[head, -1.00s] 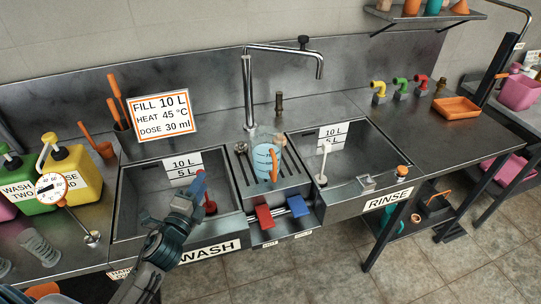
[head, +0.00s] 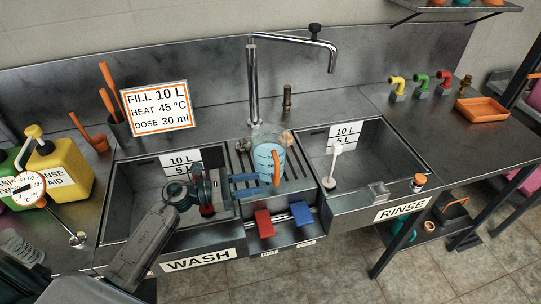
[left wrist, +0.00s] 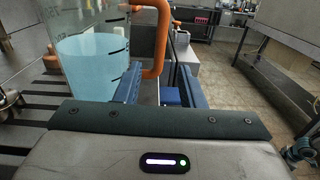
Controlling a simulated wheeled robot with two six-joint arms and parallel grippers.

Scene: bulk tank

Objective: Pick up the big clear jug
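The big clear jug (head: 262,156) stands upright on the ribbed drainer between the two sinks. It holds pale blue liquid and has an orange handle (head: 276,168) facing the front. In the left wrist view the jug (left wrist: 88,60) is large at upper left, and its handle (left wrist: 161,40) shows ahead, between the lines of my fingers. My left gripper (head: 258,186) reaches in over the wash sink, its blue fingers apart and pointing at the handle. It is open and empty; whether a finger touches the handle cannot be told. My right gripper is not in view.
The wash sink (head: 122,205) is left and the rinse sink (head: 345,190) right of the drainer. A tall tap (head: 253,85) rises behind the jug. Red (head: 264,223) and blue (head: 301,213) pedals or blocks sit below the drainer front. A white-handled plunger (head: 332,165) stands in the rinse sink.

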